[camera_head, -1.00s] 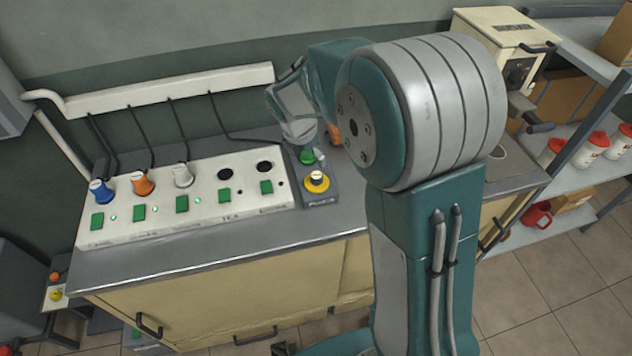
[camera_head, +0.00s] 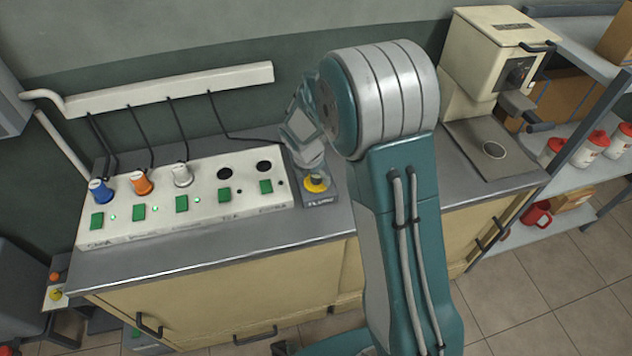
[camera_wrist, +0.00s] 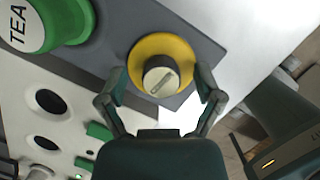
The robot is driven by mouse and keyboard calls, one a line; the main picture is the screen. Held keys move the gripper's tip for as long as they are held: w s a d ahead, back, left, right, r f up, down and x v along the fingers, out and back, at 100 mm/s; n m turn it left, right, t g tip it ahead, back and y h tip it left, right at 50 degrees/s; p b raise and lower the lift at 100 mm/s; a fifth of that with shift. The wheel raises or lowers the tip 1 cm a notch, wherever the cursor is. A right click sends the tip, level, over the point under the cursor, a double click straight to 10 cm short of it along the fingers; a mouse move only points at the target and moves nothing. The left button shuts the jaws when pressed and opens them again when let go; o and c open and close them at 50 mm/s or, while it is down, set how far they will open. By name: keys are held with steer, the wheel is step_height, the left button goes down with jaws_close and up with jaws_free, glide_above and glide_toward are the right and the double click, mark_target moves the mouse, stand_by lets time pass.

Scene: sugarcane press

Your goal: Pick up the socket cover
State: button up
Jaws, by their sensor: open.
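A round black cap with a pale grooved top (camera_wrist: 160,80) sits in a yellow ring (camera_wrist: 180,52) on a grey box (camera_head: 318,200); I take this cap to be the socket cover. The ring also shows in the head view (camera_head: 316,185), partly behind my wrist. My gripper (camera_wrist: 161,76) is open and empty. Its fingers stand on either side of the cap, near the ring's edge; I cannot tell whether they touch it. A green plug marked TEA (camera_wrist: 60,22) stands beside the ring in the wrist view and is hidden in the head view.
A white panel (camera_head: 150,222) to the left holds blue (camera_head: 100,190), orange (camera_head: 141,181) and white (camera_head: 182,174) plugs, two open holes and green switches. A cream machine (camera_head: 490,60) stands right on the grey counter (camera_head: 200,258). A shelf (camera_head: 560,220) lies beyond.

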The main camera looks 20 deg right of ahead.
jaws_close()
